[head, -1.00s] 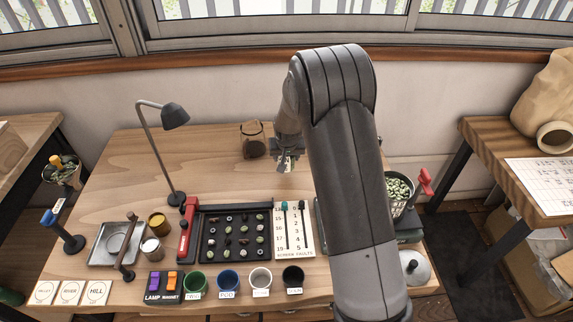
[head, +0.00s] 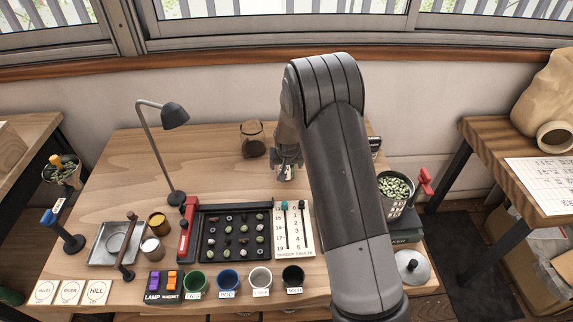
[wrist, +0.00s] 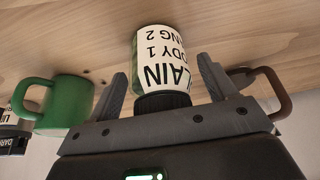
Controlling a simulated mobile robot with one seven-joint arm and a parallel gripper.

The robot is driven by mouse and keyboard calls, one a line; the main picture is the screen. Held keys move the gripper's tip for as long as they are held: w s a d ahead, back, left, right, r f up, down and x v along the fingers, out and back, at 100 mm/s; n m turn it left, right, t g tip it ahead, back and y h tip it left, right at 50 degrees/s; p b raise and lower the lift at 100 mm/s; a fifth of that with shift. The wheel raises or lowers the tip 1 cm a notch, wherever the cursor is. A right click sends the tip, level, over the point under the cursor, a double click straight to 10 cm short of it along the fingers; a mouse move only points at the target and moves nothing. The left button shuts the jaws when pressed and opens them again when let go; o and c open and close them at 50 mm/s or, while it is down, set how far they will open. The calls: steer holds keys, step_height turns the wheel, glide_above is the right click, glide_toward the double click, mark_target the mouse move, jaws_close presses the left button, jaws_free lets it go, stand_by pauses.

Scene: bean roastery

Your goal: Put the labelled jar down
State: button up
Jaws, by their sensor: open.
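The labelled jar (wrist: 164,52) has a white label reading PLAIN, BODY 1 and a partly cut-off second line, and a dark lid. In the wrist view it is between the two fingers of my gripper (wrist: 161,68), lid toward the palm, its far end against the wooden surface. The fingers are spread, with gaps showing beside the lid. In the head view my gripper (head: 287,172) is low over the back middle of the bench (head: 120,160); the jar is mostly hidden there by the gripper.
A green mug (wrist: 65,105) and a brown handle (wrist: 270,92) flank the fingers. The sorting tray (head: 236,232) lies in front.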

steer(key=s+d+r, duration=0.3)
steer(key=s+r, duration=0.7)
steer(key=r, duration=0.4)
steer(key=s+d+r, duration=0.3)
steer(key=s+r, duration=0.6)
steer(key=r, duration=0.5)
steer(key=s+d+r, duration=0.1)
steer(key=s+r, duration=0.1)
steer(key=s, duration=0.8)
steer(key=s+d+r+t, duration=0.1)
steer(key=s+d+r, duration=0.1)
steer(key=s, duration=0.9)
steer(key=shift+d+r, duration=0.2)
steer(key=shift+d, duration=0.05)
